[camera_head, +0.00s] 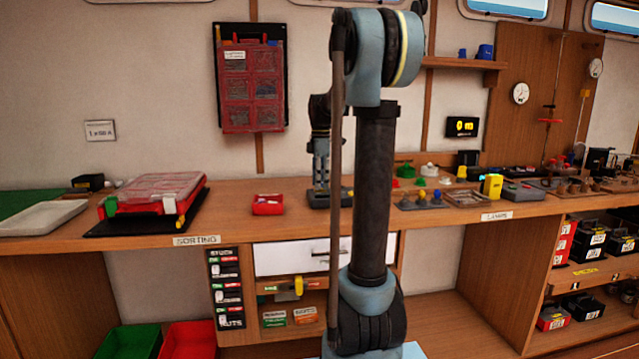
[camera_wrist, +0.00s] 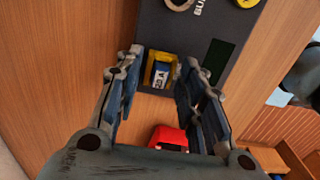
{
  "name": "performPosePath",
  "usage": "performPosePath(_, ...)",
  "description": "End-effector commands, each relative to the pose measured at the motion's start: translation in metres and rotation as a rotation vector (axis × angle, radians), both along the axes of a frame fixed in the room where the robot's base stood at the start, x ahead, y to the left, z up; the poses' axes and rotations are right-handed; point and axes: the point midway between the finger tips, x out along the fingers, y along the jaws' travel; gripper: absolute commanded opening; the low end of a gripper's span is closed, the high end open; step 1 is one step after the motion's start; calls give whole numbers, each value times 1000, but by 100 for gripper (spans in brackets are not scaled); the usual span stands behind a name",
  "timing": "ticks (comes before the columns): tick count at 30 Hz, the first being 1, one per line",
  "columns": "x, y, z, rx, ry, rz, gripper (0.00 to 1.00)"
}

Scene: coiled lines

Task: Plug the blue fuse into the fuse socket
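In the wrist view, a small blue fuse (camera_wrist: 161,70) with a white label, partly legible as "A", sits within the yellow-framed fuse socket (camera_wrist: 174,84) of a dark box. I cannot tell how deep it sits. My gripper (camera_wrist: 163,62) is open, with one finger on each side of the fuse and socket, apart from the fuse. In the head view, my gripper (camera_head: 320,178) points down over the dark box (camera_head: 342,200) on the bench. The fuse and socket cannot be made out there.
A red tray (camera_head: 268,205) lies left of the dark box; a red thing (camera_wrist: 168,137) shows close to my gripper in the wrist view. A red organiser case (camera_head: 155,193) is farther left. Several small parts (camera_head: 425,198) stand to the right. Bare bench lies between.

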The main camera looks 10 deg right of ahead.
Motion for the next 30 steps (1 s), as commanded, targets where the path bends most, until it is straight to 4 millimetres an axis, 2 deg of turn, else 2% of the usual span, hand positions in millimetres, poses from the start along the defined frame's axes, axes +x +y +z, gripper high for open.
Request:
performPosePath(7, 0, 0, 19, 0, 0, 0, 36)
performPosePath(21, 2, 0, 100, 0, 1, 0, 36)
performPosePath(30, 2, 0, 119, 0, 1, 0, 36)
